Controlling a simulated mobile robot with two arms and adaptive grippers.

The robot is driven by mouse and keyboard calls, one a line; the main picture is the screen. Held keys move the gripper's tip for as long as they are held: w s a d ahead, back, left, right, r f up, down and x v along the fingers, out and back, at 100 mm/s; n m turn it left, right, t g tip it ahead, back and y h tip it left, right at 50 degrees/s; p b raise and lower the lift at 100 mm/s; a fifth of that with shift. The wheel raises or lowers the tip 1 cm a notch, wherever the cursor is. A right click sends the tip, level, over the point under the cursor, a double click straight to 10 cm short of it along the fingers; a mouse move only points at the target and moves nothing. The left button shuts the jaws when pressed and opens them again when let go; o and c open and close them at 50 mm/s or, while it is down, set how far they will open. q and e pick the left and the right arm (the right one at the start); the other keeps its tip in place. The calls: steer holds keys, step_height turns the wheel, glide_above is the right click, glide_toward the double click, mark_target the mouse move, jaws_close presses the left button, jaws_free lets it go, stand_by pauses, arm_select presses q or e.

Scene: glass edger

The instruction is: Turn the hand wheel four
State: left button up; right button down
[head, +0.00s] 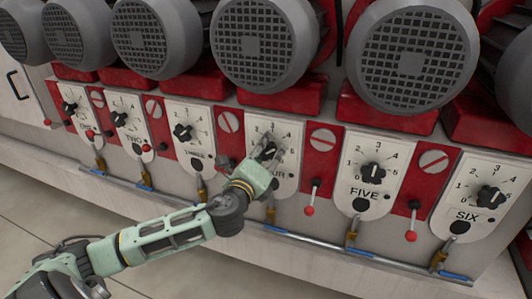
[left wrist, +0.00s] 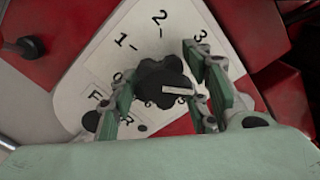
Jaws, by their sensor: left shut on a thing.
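Hand wheel four is a dark lobed knob on a white dial plate (head: 285,183), whose label is partly covered, ending in "UR". In the left wrist view the black hand wheel (left wrist: 158,76) shows clearly, with a pale pointer mark on it directed to the picture's right. The numbers 1, 2 and 3 show on the plate around it. My left gripper (head: 266,153) is at this wheel, its green and grey fingers on either side, shut on it. In the head view the gripper hides most of the wheel. My right gripper is not in view.
Hand wheel three (head: 183,131) is left of my gripper; hand wheels five (head: 372,172) and six (head: 489,197) are to the right. A red-knobbed lever (head: 311,201) hangs just right of plate four. Large grey motors (head: 262,45) overhang the dials. A metal rail (head: 325,245) runs below.

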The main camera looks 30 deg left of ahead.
arm_select(q)
steer(key=shift+f, duration=0.1)
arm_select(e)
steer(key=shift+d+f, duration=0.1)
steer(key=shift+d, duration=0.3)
arm_select(q)
steer(key=shift+n, duration=0.5)
steer(key=n+b, duration=0.1)
steer(key=n, duration=0.1)
steer(key=shift+f+n, duration=0.1)
steer(key=shift+n, duration=0.3)
steer(key=n, duration=0.3)
steer(key=shift+n, duration=0.3)
steer(key=n, duration=0.2)
steer(key=shift+d+n, duration=0.1)
steer(key=shift+n, duration=0.3)
steer(key=n+p, duration=0.1)
steer(key=n, duration=0.4)
steer(key=n+p, duration=0.1)
steer(key=n, duration=0.2)
steer(key=shift+d+n, duration=0.1)
steer(key=shift+n, duration=0.3)
steer(key=shift+f+n, duration=0.1)
steer(key=shift+n, duration=0.2)
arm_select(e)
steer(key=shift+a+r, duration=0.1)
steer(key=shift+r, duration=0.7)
arm_select(q)
steer(key=shift+n, duration=0.3)
